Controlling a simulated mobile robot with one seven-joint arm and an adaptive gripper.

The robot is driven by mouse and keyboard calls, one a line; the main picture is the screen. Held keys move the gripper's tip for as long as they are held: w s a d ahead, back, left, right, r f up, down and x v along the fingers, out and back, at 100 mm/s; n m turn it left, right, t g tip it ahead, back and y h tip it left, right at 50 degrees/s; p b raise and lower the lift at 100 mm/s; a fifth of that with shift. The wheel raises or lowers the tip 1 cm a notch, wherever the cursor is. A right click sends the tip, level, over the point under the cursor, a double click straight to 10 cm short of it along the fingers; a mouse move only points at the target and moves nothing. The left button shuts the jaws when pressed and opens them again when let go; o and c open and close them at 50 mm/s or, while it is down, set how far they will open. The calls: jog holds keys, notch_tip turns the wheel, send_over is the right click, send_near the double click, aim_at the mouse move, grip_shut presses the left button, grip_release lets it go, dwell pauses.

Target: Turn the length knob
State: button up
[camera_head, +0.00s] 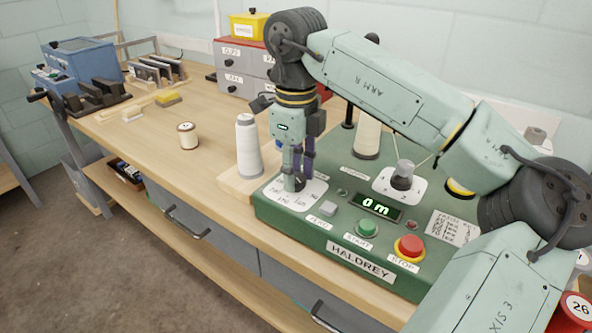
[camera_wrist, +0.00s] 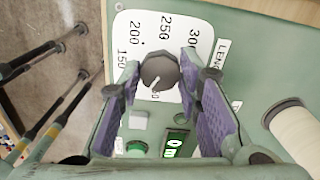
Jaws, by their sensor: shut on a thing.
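The dark grey length knob (camera_wrist: 160,70) sits on a white dial plate (camera_wrist: 140,35) marked 150, 200, 250 and 300, beside a label partly reading "LENG". A pale pointer line shows on the knob; its exact setting is hard to read. In the head view the dial plate (camera_head: 300,199) is on the left of the green HALDREY machine (camera_head: 262,208). My gripper (camera_head: 298,172) points down over it. In the wrist view my purple-padded fingertips (camera_wrist: 159,72) are shut on the knob, one on each side. Fingers hide most of the knob in the head view.
The machine's display (camera_head: 376,206) reads 0 m. A green START button (camera_head: 367,228) and red STOP button (camera_head: 409,246) lie to the right. A thread cone (camera_head: 248,148) stands close left of my gripper, and a small spool (camera_head: 188,135) farther left.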

jog(key=n, duration=0.5)
jog(key=shift+n, duration=0.3)
dwell(0.4)
jog(key=o, duration=1.1)
jog(key=shift+o, duration=0.2)
jog(key=shift+r, duration=0.1)
notch_tip(320, 180, up, 12)
